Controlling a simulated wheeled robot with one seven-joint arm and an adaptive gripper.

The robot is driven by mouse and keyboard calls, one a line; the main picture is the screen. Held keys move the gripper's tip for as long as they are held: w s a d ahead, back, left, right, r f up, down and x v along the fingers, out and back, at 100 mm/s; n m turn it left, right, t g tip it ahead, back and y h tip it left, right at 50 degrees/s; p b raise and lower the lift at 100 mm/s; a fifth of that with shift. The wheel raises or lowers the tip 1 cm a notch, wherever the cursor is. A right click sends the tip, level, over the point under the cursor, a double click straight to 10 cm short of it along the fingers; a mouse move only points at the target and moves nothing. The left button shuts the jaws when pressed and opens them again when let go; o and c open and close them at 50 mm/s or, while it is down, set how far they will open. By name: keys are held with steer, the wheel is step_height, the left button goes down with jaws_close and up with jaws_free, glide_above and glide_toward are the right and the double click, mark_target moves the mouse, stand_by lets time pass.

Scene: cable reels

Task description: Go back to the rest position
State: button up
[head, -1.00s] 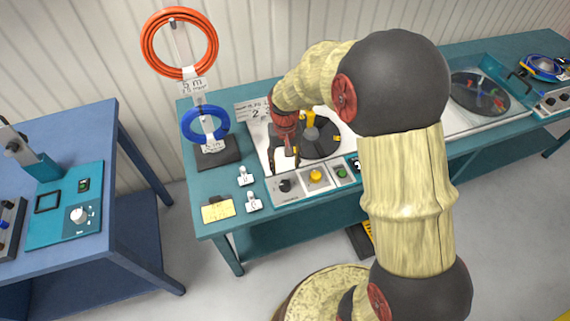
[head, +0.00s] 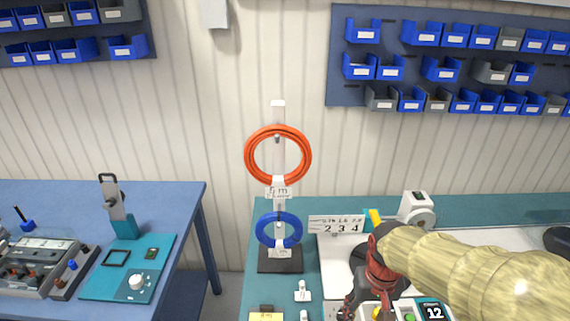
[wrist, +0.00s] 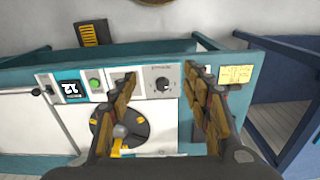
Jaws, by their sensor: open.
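My gripper (head: 366,304) is at the lower right of the head view, in front of the white reeling machine (head: 330,262) on the teal bench. The wrist view looks down past my gripper (wrist: 158,88), whose two fingers stand wide apart with nothing between them. Below them lie the machine's control panel and its dark turntable (wrist: 135,125). My arm hides much of the machine in the head view.
An orange cable ring (head: 249,157) and a blue cable ring (head: 261,234) hang on a stand (head: 280,266) left of my gripper. A blue table (head: 190,200) stands at the left with a gap before the teal bench (head: 258,215). Blue bins (head: 441,68) hang on the wall.

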steer(key=s+r+t, duration=0.5)
steer(key=s+r, duration=0.4)
steer(key=r, duration=0.3)
steer(key=shift+s+r+b, duration=0.2)
steer(key=shift+r+b, duration=0.15)
steer(key=shift+b, duration=0.1)
